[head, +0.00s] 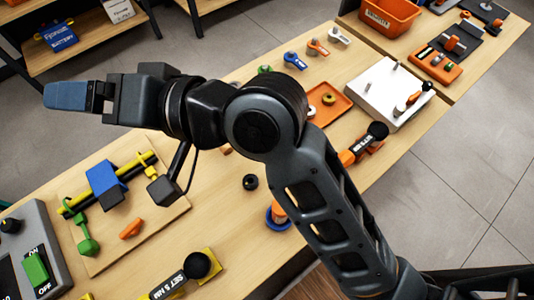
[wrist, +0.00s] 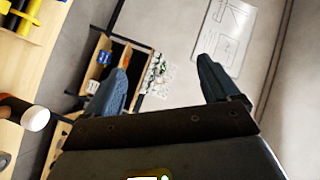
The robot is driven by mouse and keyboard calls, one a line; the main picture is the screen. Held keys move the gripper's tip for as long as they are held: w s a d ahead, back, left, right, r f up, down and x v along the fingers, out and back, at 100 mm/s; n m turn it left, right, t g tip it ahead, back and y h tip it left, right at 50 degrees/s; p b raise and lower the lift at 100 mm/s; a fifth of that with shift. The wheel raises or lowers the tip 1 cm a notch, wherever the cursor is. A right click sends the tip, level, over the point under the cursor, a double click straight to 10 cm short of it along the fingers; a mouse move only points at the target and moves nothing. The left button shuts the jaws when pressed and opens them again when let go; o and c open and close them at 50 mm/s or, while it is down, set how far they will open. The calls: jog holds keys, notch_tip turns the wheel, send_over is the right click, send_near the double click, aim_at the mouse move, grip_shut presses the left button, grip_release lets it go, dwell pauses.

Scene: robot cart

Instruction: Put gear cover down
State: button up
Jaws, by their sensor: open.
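My gripper (head: 68,97) is raised at the left of the head view, with its blue fingers pointing left over the floor beyond the bench. In the wrist view my gripper (wrist: 165,66) has its two blue fingers wide apart, and nothing is held between them. I cannot tell which piece is the gear cover. A wooden board (head: 108,255) on the bench below my gripper carries a blue block (head: 103,180) on a yellow and black rail, a green part (head: 88,245) and an orange piece (head: 131,228). My arm hides part of the bench middle.
An orange tray (head: 341,101) and a white board (head: 372,78) with pegs lie on the right of the bench. An ON/OFF box (head: 38,268) sits at the lower left. A shelf with a blue battery box (head: 58,38) stands across the floor. Several coloured handles stand along the far edge.

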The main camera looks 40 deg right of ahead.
jog(key=s+d+f+m+t+h, duration=0.1)
jog(key=s+d+f+h, duration=0.4)
jog(key=s, duration=0.4)
jog(key=s+d+f+m+t+h, duration=0.1)
jog(key=s+d+f+h, duration=0.3)
jog(key=s+d+f, duration=0.35)
jog(key=s+d+r+n+h, duration=0.1)
jog(key=s+d+n, duration=0.5)
jog(key=s, duration=0.8)
jog(key=d+r, duration=0.1)
jog(key=d, duration=0.2)
jog(key=shift+s+d+r, duration=0.15)
jog(key=shift+s, duration=0.2)
